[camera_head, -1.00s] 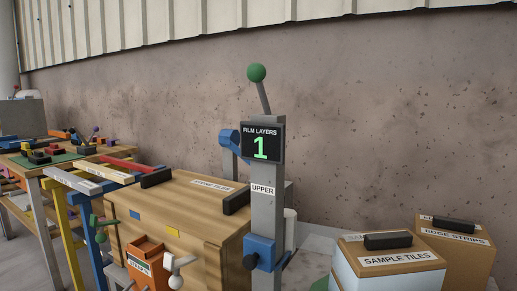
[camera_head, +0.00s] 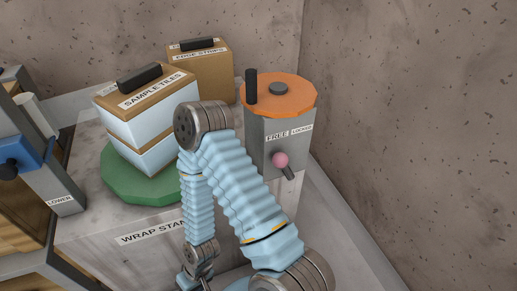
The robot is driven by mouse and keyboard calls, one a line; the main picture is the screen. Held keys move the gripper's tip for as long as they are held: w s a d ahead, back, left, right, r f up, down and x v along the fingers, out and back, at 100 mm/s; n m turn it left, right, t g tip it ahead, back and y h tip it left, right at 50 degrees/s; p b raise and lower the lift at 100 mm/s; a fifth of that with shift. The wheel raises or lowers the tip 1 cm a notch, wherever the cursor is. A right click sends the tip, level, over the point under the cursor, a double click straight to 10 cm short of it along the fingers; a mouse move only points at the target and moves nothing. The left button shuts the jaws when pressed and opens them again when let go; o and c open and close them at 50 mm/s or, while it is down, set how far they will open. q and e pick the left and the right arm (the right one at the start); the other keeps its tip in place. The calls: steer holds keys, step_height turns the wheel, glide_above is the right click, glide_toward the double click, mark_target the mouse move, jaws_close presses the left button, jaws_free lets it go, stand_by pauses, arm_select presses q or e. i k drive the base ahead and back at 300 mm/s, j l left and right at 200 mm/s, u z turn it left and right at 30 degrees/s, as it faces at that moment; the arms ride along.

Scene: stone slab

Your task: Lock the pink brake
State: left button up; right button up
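The pink brake knob (camera_head: 281,160) sits on the front of a grey post (camera_head: 267,145), with a short dark stub beside it at lower right. Above it are labels reading FREE at left and what looks like LOCKED at right. The knob is below the labels; I cannot tell which setting it marks. My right arm comes up from the bottom and bends in front of the stand. My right gripper (camera_head: 200,280) hangs low at the bottom edge, partly cut off, well below and left of the knob. Its fingers are unclear. My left gripper is out of view.
An orange disc (camera_head: 292,92) with a black upright handle (camera_head: 251,88) tops the post. A stacked SAMPLE TILES box (camera_head: 145,112) stands on a green round plate (camera_head: 122,183) at left. An EDGE STRIPS box (camera_head: 205,75) is behind. A wall is close at right.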

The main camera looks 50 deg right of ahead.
mark_target(280, 159)
steer(key=z, duration=2)
steer(key=l, duration=0.1)
